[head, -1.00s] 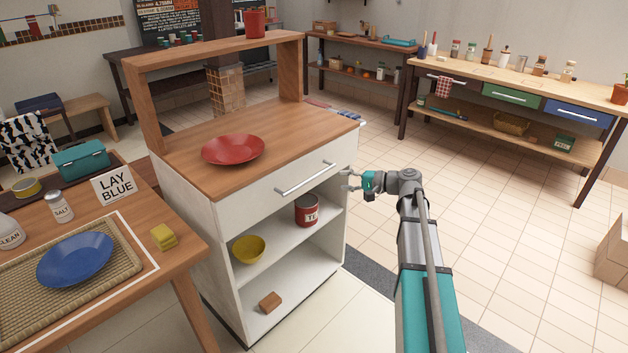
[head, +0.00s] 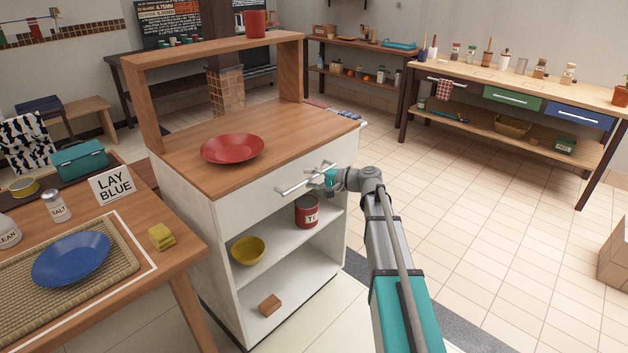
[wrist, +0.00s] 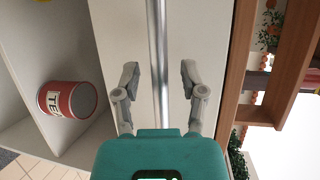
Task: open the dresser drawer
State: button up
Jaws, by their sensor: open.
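The white dresser with a wooden top (head: 190,165) stands in the middle of the head view. Its drawer (head: 250,200) is closed, with a horizontal metal bar handle (head: 296,183) on the front. My gripper (head: 318,176) is at the right part of the handle. In the wrist view the handle (wrist: 160,65) runs between the two open fingers of my gripper (wrist: 160,78), with a gap to each finger. Whether the fingertips reach past the bar cannot be told.
A red plate (head: 232,148) lies on the dresser top. Below the drawer, open shelves hold a red tin (head: 306,211), a yellow bowl (head: 248,250) and a brown block (head: 270,304). A table with a blue plate (head: 70,259) is at left.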

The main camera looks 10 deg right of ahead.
grip_shut()
dwell(0.3)
